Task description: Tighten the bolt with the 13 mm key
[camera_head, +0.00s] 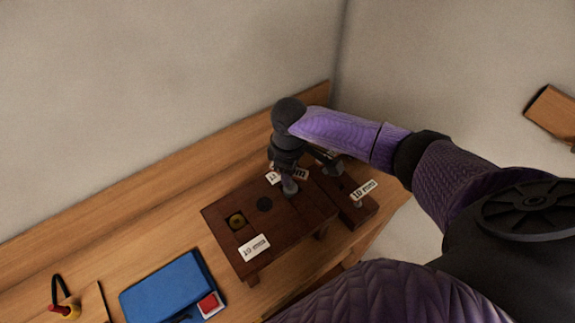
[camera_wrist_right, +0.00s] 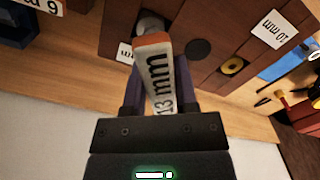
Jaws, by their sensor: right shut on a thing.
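My right gripper (camera_head: 287,172) is over the dark wooden block stand (camera_head: 288,218), pointing down. In the right wrist view, the gripper (camera_wrist_right: 160,88) is shut on the 13 mm key (camera_wrist_right: 155,62), a white-faced bar with an orange end. The key's far end overlaps a grey round part (camera_wrist_right: 150,24) on the stand, which I take to be the bolt. I cannot tell whether the key engages it. The stand also has a dark round spot (camera_head: 264,204) and a brass ring (camera_head: 237,220). My left gripper is not in view.
A white 10 mm label (camera_head: 254,247) lies on the stand. Another white label (camera_head: 364,189) is on a lower dark piece at right. A blue case (camera_head: 165,283) and a red-and-yellow item (camera_head: 65,311) lie left. The wall is close behind the wooden bench (camera_head: 160,208).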

